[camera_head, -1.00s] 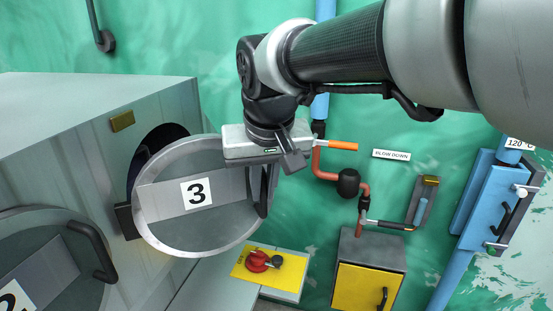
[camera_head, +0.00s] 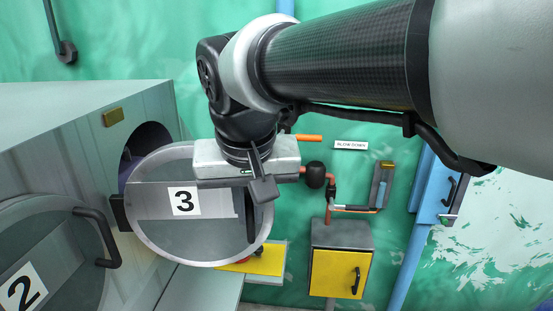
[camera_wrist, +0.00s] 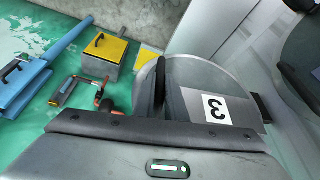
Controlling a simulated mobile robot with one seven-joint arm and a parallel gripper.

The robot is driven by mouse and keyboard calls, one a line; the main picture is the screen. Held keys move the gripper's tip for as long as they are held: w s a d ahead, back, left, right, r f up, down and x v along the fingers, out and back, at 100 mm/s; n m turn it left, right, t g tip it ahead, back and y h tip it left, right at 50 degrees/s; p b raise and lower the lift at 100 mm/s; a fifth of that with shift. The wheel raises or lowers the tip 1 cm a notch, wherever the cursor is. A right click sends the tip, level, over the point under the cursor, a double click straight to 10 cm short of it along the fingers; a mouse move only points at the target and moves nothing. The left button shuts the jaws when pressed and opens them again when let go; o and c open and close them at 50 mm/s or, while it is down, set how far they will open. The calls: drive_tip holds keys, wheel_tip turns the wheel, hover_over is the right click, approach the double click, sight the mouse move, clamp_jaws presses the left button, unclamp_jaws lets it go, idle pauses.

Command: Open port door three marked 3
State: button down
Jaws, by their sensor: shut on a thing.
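Port door three (camera_head: 180,238) is a round grey disc with a white plate reading 3. It stands ajar, swung out from the drum, with part of the dark round port (camera_head: 143,148) showing behind its upper left edge. Its black bar handle (camera_head: 251,222) is on the right side of the disc. My gripper (camera_head: 259,183) is at the handle's upper end and shut on it; the grip itself is partly hidden by the gripper's body. In the wrist view the door (camera_wrist: 192,75) and handle (camera_wrist: 160,85) show just beyond my gripper's dark edge.
Port door two (camera_head: 60,235) is shut at lower left, its handle (camera_head: 103,238) jutting out. A yellow panel (camera_head: 262,262) lies partly behind door three. A yellow-fronted box (camera_head: 340,270), pipes and a blue unit (camera_head: 432,190) are at right. Open floor is not visible.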

drive_tip(key=shift+s, duration=0.1)
idle(0.3)
drive_tip(key=c, duration=1.8)
unclamp_jaws()
